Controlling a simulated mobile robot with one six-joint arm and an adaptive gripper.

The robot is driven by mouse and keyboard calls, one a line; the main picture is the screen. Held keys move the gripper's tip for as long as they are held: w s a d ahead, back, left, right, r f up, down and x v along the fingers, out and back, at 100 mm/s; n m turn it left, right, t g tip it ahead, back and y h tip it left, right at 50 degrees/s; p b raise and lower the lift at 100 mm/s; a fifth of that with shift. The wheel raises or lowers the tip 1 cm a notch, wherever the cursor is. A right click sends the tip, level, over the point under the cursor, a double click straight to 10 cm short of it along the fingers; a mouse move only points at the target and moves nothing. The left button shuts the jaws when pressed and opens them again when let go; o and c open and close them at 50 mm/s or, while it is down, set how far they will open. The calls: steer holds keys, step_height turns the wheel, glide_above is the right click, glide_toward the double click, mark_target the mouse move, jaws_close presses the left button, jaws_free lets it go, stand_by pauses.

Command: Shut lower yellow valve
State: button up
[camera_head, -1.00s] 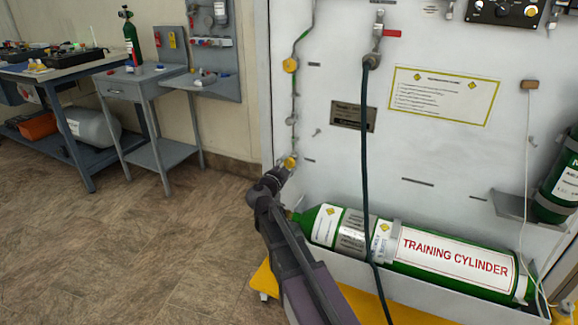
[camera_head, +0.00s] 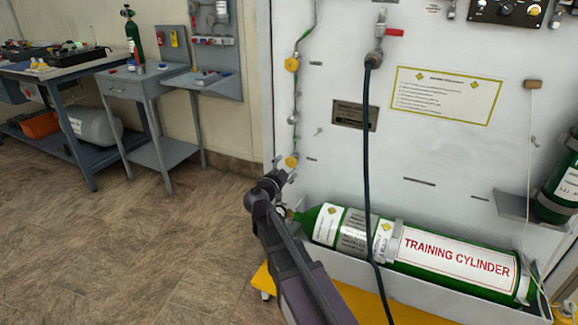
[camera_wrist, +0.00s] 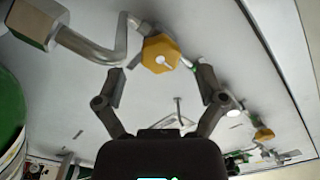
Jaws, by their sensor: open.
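The lower yellow valve (camera_head: 291,161) sits on a thin pipe near the left edge of the white panel. In the wrist view it is a yellow knob (camera_wrist: 158,50) with a pale slot-like mark. My gripper (camera_head: 283,177) is just below the valve in the head view. In the wrist view my gripper (camera_wrist: 161,75) has its two fingers spread apart with nothing held. The knob lies beyond and between the fingertips, and I see no clear contact. The upper yellow valve (camera_head: 291,64) is higher on the same pipe, and it shows small in the wrist view (camera_wrist: 263,134).
A green training cylinder (camera_head: 456,258) lies in a white tray low on the panel, right of my arm. A dark hose (camera_head: 367,150) hangs from a red-handled valve (camera_head: 392,32). A grey side table (camera_head: 150,80) stands left. The floor between is clear.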

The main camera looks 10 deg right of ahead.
steer(key=v, duration=1)
steer(key=shift+d, duration=0.1)
